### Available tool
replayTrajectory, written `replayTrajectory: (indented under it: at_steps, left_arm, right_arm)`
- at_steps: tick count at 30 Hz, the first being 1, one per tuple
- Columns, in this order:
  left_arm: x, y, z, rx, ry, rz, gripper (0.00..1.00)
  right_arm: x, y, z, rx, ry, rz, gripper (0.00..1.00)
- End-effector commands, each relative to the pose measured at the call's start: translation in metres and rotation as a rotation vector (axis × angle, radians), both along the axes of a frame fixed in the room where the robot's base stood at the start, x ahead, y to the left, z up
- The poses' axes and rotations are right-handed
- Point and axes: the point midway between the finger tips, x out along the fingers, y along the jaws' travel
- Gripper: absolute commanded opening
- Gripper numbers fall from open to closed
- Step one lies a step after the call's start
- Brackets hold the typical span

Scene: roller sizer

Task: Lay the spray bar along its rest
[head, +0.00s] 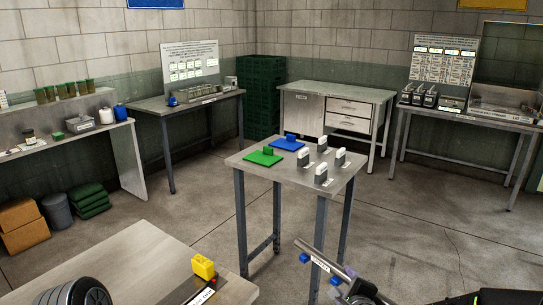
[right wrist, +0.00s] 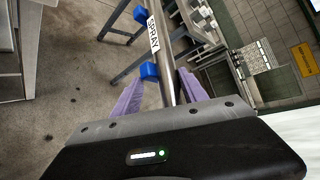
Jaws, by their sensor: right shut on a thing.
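The spray bar (head: 322,262) is a grey metal tube with a white label and blue nozzles, at the lower middle of the head view. My right gripper (head: 350,276) is shut on it near its lower right end and holds it in the air in front of the small centre table. In the right wrist view the spray bar (right wrist: 166,70) runs between the purple fingers of the right gripper (right wrist: 163,84), with its SPRAY label and two blue nozzles beyond them. I cannot pick out the bar's rest. My left gripper is not in view.
The small centre table (head: 246,175) holds a green plate (head: 263,157), a blue plate (head: 287,145) and several white-topped grey blocks. A near bench (head: 150,250) carries a black roller (head: 78,292) and a yellow block (head: 203,267). Other benches line the walls; open floor lies between.

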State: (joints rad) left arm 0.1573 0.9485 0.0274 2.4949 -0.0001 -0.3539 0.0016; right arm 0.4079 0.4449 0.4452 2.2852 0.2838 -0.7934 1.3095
Motion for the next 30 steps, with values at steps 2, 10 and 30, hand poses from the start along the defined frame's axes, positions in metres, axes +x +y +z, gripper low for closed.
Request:
replayTrajectory:
  at_steps: [2, 10, 30]
  left_arm:
    - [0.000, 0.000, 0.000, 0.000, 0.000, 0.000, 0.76]
    - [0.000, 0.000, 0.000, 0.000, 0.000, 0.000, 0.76]
    - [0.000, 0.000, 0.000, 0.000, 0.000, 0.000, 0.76]
  right_arm:
    - [-0.011, -0.005, 0.006, -0.001, -0.002, 0.002, 0.00]
    - [-0.009, -0.008, 0.019, 0.001, 0.001, 0.000, 0.00]
    - [-0.050, -0.008, 0.038, 0.001, 0.001, 0.002, 0.00]
